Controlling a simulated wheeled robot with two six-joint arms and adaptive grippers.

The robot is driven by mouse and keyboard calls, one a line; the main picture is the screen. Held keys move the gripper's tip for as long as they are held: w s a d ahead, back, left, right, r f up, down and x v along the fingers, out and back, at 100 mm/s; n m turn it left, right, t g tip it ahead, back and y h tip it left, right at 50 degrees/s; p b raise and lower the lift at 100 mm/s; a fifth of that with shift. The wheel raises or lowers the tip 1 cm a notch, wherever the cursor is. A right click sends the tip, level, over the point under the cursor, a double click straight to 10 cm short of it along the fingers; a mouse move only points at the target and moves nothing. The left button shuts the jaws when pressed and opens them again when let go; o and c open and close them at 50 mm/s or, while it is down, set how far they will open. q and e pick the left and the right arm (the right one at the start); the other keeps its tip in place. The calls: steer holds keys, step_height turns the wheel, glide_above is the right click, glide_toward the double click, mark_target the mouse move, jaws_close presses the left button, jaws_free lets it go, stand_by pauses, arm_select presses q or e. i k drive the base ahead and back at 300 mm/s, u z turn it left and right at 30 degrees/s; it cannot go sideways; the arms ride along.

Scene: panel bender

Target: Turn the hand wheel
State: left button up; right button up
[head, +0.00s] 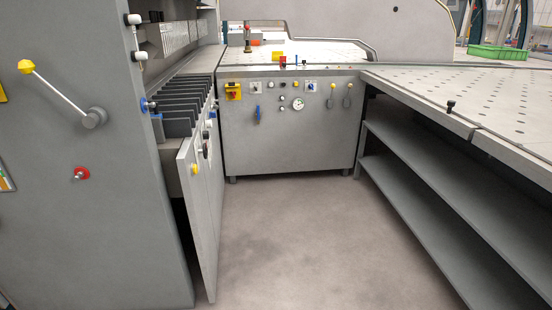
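Neither of my grippers is in view. I cannot tell for sure which part is the hand wheel. A small red round control (81,173) sits low on the grey cabinet side at the left. Above it a grey hub (95,118) carries a long rod with a yellow knob (26,66), pointing up and left. A dark round part (205,150), seen nearly edge-on, is on the hinged panel. A round white dial (298,104) is on the far cabinet front. Nothing touches any of these parts.
The hinged grey panel (203,215) juts towards me beside the left cabinet (130,220). A perforated table (470,95) with open shelves (420,180) stands on the right. The grey floor (300,235) between them is clear. A green crate (497,55) is far back right.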

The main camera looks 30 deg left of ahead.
mark_target(205, 151)
steer(key=z, duration=0.65)
steer(key=i, duration=1.65)
steer(key=u, duration=1.4)
steer(key=i, duration=0.75)
steer(key=u, duration=0.8)
